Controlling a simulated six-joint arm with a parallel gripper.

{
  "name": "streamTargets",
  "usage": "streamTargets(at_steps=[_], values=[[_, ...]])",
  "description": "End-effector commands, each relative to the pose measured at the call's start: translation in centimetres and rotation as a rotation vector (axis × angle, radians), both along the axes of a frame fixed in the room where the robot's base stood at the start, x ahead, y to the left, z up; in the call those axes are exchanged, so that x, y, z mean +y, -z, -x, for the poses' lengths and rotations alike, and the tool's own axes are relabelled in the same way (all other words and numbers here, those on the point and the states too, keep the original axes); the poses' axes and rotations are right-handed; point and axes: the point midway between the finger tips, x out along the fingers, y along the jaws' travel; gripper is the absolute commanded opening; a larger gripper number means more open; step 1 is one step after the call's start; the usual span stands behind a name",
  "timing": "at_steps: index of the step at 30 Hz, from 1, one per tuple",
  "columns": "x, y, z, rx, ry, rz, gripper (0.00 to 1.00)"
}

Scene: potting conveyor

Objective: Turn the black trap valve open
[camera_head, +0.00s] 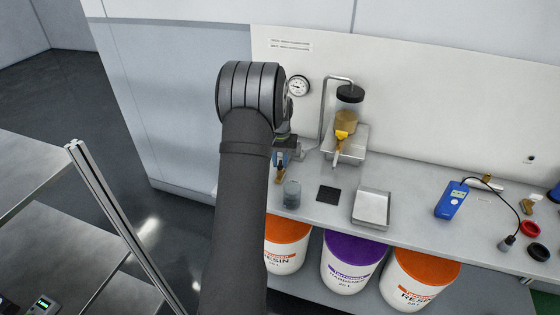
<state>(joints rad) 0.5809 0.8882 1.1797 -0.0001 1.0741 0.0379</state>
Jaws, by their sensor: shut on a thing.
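My gripper (288,147) shows only in part behind my arm, low beside the bench's left end, below the round gauge. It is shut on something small. The contact is hidden; its place among the fittings there fits the black trap valve, but I cannot make out the valve's handle or how far it is turned. Blue and brass fittings (281,172) show just under the gripper. The round gauge (298,86) with a white dial is on the wall above, partly next to my arm's joint.
On the bench stand a grey cup (292,194), a black pad (329,194), a metal tray (372,209), a dispenser with an amber vessel (346,115) and a blue meter (451,200). Resin and hardener buckets (352,258) stand below. The bench between tray and meter is clear.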

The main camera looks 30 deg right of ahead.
Motion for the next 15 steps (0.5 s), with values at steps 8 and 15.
streamTargets(at_steps=[8,15], values=[[-0.03,-0.11,-0.05,-0.002,0.125,0.001,0.00],[-0.03,-0.11,-0.05,-0.002,0.164,0.001,0.00]])
